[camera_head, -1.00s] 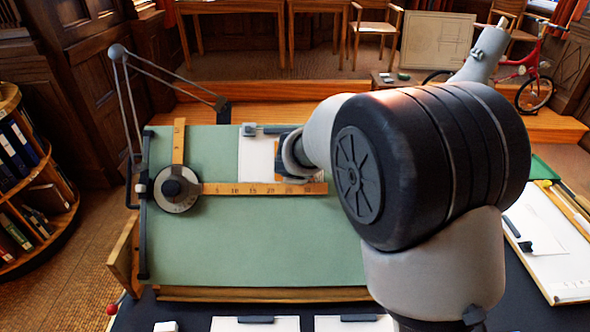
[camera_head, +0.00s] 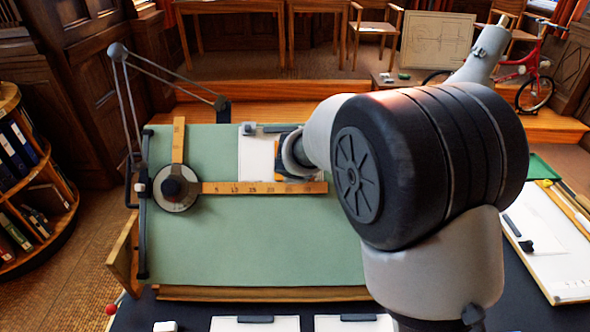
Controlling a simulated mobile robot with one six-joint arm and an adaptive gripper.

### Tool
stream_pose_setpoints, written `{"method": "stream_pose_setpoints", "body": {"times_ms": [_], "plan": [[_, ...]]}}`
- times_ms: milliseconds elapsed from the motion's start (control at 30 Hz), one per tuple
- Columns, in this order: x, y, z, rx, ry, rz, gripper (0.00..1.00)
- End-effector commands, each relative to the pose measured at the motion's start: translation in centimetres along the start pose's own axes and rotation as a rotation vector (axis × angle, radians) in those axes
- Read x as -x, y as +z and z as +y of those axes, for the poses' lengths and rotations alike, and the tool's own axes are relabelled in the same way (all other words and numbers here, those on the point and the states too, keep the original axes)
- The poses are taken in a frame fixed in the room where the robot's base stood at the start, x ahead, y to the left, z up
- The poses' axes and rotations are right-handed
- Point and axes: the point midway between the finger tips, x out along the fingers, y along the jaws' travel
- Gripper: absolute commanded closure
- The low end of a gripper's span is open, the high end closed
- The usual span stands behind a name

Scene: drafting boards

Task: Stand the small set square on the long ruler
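The long ruler (camera_head: 235,188) is the wooden horizontal arm with numbers, running right from the round drafting head (camera_head: 175,187) on the green board. My gripper (camera_head: 284,168) is over the board just above the ruler's right half, at the edge of the white sheet. My own wrist and arm hide most of it, and whether its fingers are open cannot be made out. A small orange-brown piece (camera_head: 280,173) shows at the gripper, close to the ruler's upper edge. It may be the small set square, but its shape and contact are hidden.
A shorter wooden ruler (camera_head: 179,140) points up from the drafting head. Another board (camera_head: 545,235) is at right.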

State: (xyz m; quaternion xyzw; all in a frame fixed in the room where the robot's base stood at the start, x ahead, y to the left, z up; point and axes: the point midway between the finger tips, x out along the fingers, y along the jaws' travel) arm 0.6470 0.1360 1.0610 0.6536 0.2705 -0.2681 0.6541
Motion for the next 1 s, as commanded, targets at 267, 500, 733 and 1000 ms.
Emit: {"method": "stream_pose_setpoints", "body": {"times_ms": [267, 500, 733, 1000], "plan": [[0.0, -0.02, -0.24, 0.0, 0.0, 0.0, 1.0], [-0.01, -0.02, -0.44, 0.0, 0.0, 0.0, 1.0], [0.01, -0.01, -0.45, 0.001, 0.0, 0.0, 0.75], [0.01, -0.01, -0.44, 0.0, 0.0, 0.0, 0.64]]}}
